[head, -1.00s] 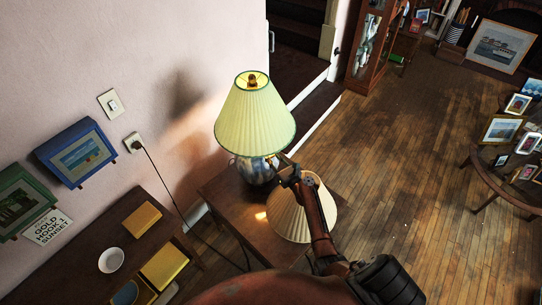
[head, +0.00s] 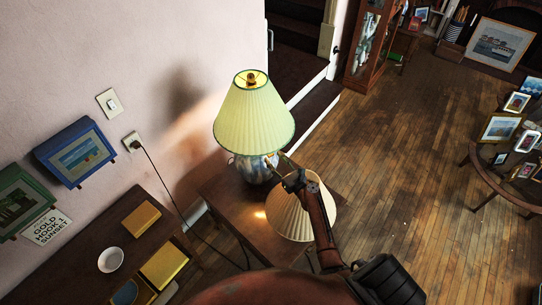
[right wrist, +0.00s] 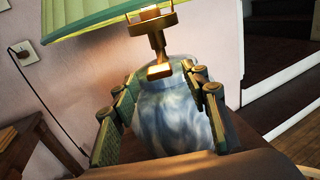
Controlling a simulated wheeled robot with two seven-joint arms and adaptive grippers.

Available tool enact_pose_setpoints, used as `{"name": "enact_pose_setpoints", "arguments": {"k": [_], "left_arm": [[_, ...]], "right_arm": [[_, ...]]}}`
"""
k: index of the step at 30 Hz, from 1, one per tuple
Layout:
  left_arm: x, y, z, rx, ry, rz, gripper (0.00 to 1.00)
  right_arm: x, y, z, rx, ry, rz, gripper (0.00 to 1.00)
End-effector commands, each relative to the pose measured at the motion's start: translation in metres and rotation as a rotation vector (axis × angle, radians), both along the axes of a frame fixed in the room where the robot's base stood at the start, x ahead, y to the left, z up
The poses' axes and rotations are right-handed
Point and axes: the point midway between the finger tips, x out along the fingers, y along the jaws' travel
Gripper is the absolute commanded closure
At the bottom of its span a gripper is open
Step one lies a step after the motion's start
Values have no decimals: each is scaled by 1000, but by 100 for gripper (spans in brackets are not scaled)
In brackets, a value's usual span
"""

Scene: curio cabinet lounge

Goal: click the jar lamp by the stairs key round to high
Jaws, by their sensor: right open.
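The jar lamp (head: 254,122) stands on a small wooden table near the stair opening, with a pale green pleated shade trimmed darker green. Warm light shows at the shade's top opening and on the wall. Its marbled blue-white jar (right wrist: 175,120) fills the middle of the right wrist view. A brass fitting (right wrist: 157,45) rises above the jar, with a small brass block, seemingly the key (right wrist: 159,72), low on it. My right gripper (head: 277,160) is open, also in the wrist view (right wrist: 161,76), its fingers either side of the brass block. Contact cannot be told. My left gripper is out of view.
A second lamp with a cream pleated shade (head: 290,213) stands close under my right arm on the table (head: 226,208). A cord runs from the wall outlet (head: 133,142) down behind it. A desk (head: 90,262) is at left.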

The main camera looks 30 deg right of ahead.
Motion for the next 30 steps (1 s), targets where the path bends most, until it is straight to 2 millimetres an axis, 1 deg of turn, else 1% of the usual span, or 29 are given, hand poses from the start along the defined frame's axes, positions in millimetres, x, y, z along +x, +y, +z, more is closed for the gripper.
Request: {"name": "enact_pose_setpoints", "arguments": {"k": [1,6,9,12,17,30], "left_arm": [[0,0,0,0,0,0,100],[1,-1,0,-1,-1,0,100],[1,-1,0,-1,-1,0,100],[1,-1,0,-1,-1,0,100],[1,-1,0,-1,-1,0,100],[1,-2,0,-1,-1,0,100]], "right_arm": [[-13,-1,-2,-1,2,-1,58],[-48,-2,-1,-1,2,-1,58],[-63,-3,-1,0,2,-1,58],[-74,-3,0,1,1,-1,58],[-81,-3,0,1,0,0,58],[-81,-3,0,1,0,0,58]]}}
